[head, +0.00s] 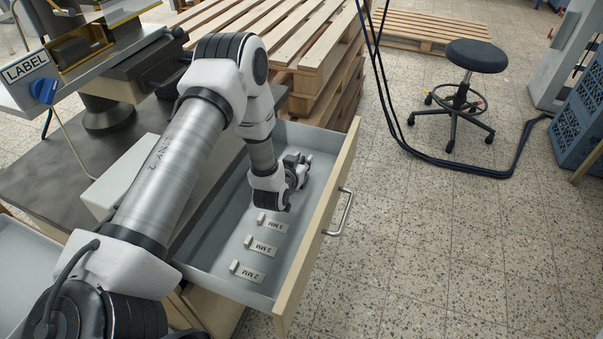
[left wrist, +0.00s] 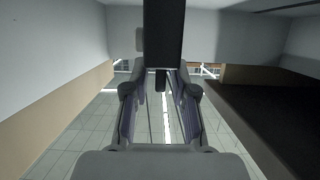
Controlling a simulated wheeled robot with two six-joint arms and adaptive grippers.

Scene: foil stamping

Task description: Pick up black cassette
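My left gripper (head: 297,170) is low inside the open drawer, towards its far end. In the left wrist view its two fingers (left wrist: 160,95) stand apart with a gap between them. A black block (left wrist: 164,35), which looks like the black cassette, comes in from the top edge of that view. A small dark tab on its near end lies between the fingertips, with space showing on both sides. In the head view I cannot make out the cassette; the gripper and arm cover that part of the drawer. My right gripper is in neither view.
The drawer (head: 212,283) has upright walls and a wooden front with a metal handle (head: 339,212). Labelled pieces (head: 262,246) marked in MM lie on its floor. The dark worktop (head: 40,185) and a machine with a LABEL sign (head: 25,68) are left. Pallets (head: 300,35) stand behind.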

